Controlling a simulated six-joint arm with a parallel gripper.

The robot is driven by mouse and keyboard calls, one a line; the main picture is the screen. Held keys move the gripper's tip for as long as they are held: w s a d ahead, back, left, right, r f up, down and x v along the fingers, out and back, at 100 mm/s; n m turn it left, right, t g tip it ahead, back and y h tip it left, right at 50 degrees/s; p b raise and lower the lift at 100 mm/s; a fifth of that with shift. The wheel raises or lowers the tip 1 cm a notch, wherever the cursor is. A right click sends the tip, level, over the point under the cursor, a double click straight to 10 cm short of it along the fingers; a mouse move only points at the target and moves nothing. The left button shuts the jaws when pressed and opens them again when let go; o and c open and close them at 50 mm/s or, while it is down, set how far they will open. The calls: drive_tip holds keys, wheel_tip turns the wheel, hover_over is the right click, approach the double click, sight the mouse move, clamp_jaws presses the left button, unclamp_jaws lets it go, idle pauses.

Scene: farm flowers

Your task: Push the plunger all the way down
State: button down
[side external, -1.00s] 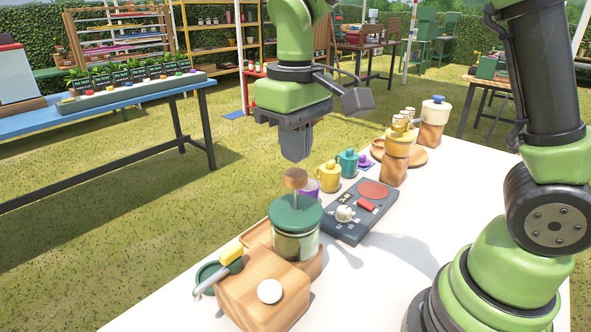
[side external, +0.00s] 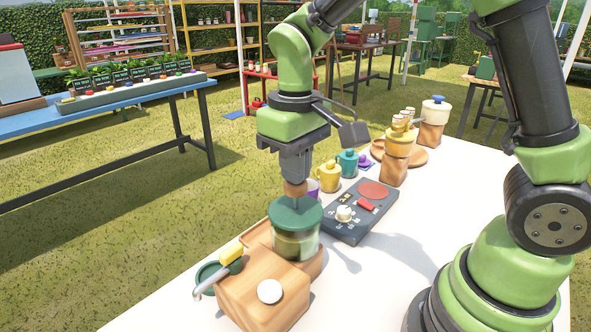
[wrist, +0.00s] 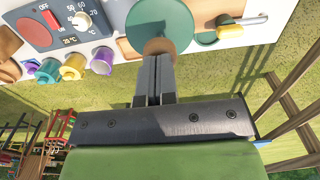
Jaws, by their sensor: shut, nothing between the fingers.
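The plunger has a round wooden knob (side external: 295,188) on a thin rod above a green lid. The green lid (side external: 295,214) caps a clear glass jar (side external: 296,243) standing in a wooden holder. A short length of rod shows between the knob and the lid. My gripper (side external: 296,178) is shut and points down, with its fingertips at the top of the knob and seemingly touching it. In the wrist view the shut fingers (wrist: 154,75) end at the knob (wrist: 158,46), over the green lid (wrist: 165,22).
A wooden block with a white button (side external: 269,291) stands in front of the jar. A grey control panel (side external: 358,211) and several colored cups sit behind. White tabletop (side external: 405,270) is free at right.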

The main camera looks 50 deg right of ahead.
drive_tip(key=shift+f, duration=1.3)
drive_tip(key=shift+r, duration=0.1)
drive_tip(key=shift+r, duration=3.1)
wheel_tip(320, 180, up, 6)
drive_tip(key=shift+s, duration=0.1)
